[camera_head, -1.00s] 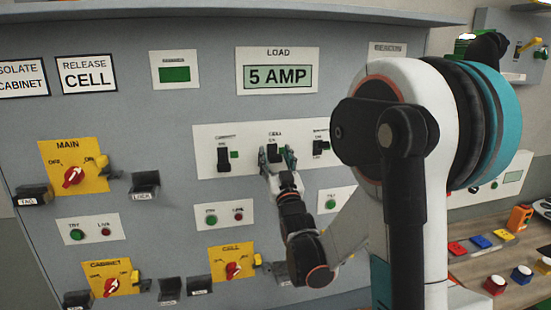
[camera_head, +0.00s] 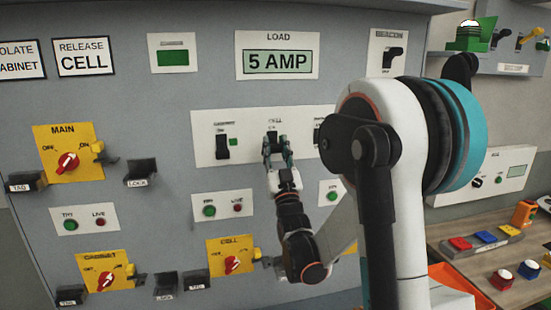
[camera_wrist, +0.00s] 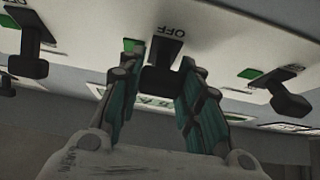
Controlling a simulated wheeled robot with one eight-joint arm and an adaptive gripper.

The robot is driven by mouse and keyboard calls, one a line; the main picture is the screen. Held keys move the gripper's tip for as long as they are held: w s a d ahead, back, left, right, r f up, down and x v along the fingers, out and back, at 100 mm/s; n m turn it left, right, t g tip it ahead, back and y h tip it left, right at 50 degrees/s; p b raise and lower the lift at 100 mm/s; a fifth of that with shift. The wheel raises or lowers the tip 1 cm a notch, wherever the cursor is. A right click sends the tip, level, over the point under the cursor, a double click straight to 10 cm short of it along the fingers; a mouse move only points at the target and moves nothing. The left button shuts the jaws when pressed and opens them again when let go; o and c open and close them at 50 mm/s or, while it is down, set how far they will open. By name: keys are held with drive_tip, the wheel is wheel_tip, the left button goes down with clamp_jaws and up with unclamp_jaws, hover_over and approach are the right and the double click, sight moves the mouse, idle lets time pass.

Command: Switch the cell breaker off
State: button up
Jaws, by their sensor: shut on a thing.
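The cell breaker is a black lever switch under the label CELL on a white plate (camera_head: 197,124) in the grey cabinet front. In the head view my gripper (camera_head: 278,147) is at this switch and covers most of it. In the wrist view the black cell breaker lever (camera_wrist: 160,78) is between the two teal-padded fingers of my gripper (camera_wrist: 160,98), which are shut on it. The lever's exact position is hard to tell.
A similar black breaker (camera_head: 222,148) stands to the left, and another to the right is partly hidden by my arm. The load display (camera_head: 277,62) reads 5 AMP. A bench with coloured buttons stands at right.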

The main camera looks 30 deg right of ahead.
drive_tip(key=shift+w+f+t+b, duration=0.15)
drive_tip(key=shift+f+t+b, duration=0.4)
drive_tip(key=shift+b, duration=0.4)
drive_tip(key=shift+r+t+h+b, duration=0.1)
drive_tip(key=shift+t+h+b, duration=0.2)
drive_tip(key=shift+t+b, duration=0.2)
drive_tip(key=o, duration=1.1)
drive_tip(key=v, duration=1.2)
drive_tip(key=shift+r, duration=0.1)
